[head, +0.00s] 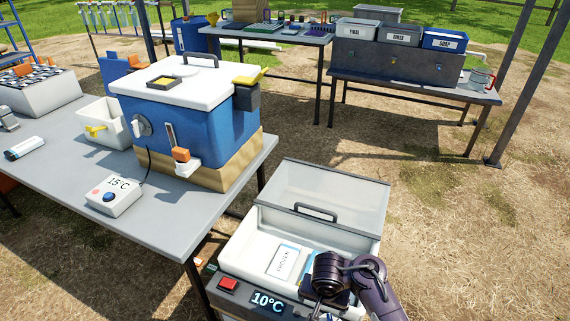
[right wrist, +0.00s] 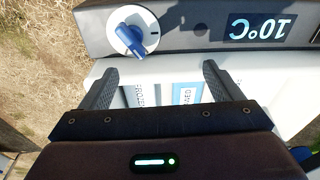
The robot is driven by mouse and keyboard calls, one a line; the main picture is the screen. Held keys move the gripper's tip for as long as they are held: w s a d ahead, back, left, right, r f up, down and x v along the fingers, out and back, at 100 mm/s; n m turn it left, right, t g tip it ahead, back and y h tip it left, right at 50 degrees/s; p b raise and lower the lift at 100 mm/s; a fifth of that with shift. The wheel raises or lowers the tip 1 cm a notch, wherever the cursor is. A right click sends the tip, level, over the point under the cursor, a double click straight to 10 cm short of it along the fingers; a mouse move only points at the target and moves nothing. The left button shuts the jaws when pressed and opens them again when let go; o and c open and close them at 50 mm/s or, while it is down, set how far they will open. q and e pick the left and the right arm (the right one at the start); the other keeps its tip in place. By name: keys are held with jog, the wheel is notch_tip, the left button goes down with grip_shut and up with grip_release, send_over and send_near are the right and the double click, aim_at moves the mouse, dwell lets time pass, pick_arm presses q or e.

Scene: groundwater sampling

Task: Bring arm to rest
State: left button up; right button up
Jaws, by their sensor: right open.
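My right arm reaches in from the lower right of the head view. Its gripper (head: 328,290) is over the front of a white open cooler box (head: 240,245). In the right wrist view my right gripper (right wrist: 160,78) has its two dark fingers wide apart, with nothing between them. The fingers point toward the box's front panel (right wrist: 195,30). My left gripper does not show. What lies directly under the right hand is partly hidden.
The box's see-through lid (head: 325,205) stands raised at the back. A white labelled slot (head: 284,262) shows inside. A blue knob (right wrist: 136,38) and a 10°C display (head: 268,300) are on the front. The grey table (head: 165,222) at left carries a blue cooler (head: 190,125). Grass at right is free.

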jog(key=s+d+r+n+t, duration=0.1)
jog(key=s+d+r+n, duration=0.2)
jog(key=s+d+r, duration=0.3)
jog(key=s+d+r+n+t, duration=0.1)
jog(key=s+d+r+n, duration=0.25)
jog(key=s+r, duration=0.45)
notch_tip(320, 180, down, 28)
jog(key=s+g+p, duration=0.1)
jog(key=s+p, duration=0.1)
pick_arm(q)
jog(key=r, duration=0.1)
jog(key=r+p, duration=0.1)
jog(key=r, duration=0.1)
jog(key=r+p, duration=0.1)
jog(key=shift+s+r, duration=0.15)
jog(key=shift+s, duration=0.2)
pick_arm(e)
jog(key=s+d+f, duration=0.2)
jog(key=s+f, duration=0.6)
jog(key=s, duration=0.2)
jog(key=s+d+f+g, duration=0.1)
jog(key=s+d+f, duration=0.1)
jog(key=s+f, duration=0.6)
jog(key=shift+s+f+g, duration=0.3)
jog(key=shift+s+f, duration=0.1)
jog(key=shift+s, duration=0.7)
